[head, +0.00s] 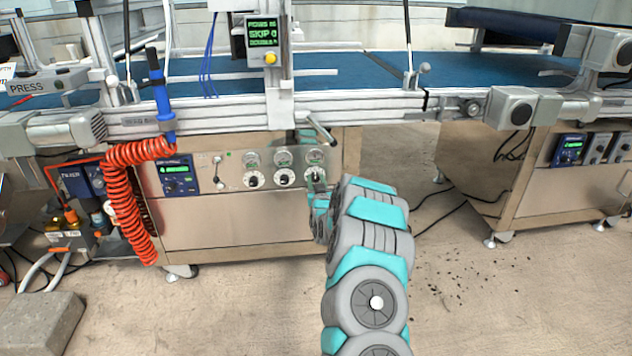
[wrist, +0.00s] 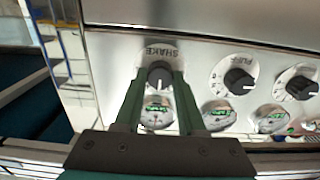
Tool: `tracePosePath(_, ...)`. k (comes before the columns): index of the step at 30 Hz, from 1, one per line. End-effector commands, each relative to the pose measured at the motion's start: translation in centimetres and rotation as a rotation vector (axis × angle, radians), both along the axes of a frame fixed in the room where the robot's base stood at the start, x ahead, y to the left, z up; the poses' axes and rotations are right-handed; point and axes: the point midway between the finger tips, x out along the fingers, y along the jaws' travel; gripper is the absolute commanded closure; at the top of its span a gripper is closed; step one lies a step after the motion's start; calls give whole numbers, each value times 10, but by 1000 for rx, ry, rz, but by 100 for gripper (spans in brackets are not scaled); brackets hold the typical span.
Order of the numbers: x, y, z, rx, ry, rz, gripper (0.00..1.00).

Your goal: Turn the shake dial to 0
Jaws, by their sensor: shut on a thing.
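The shake dial (wrist: 159,74) is a black knob on a white scale, under a label reading SHAKE in the wrist view. Its white pointer mark points roughly down in that view, toward the gauge. My gripper (wrist: 160,81) has its two green fingers on either side of the knob and is shut on it. The scale numbers are too small or covered to read. In the head view the dial (head: 315,173) is the rightmost of three on the front panel, partly hidden by my gripper (head: 317,182).
The puff dial (wrist: 238,81) sits beside the shake dial, with another dial (wrist: 301,88) beyond it. A gauge (wrist: 157,113) with a green display lies between my fingers. A metal handle (head: 320,130) juts out above the panel. A coiled red hose (head: 125,190) hangs at the left.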

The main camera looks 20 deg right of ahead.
Motion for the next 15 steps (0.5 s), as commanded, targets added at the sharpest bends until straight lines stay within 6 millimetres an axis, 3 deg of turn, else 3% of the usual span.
tracePosePath(15,0,-1,-1,-102,30,-1,100)
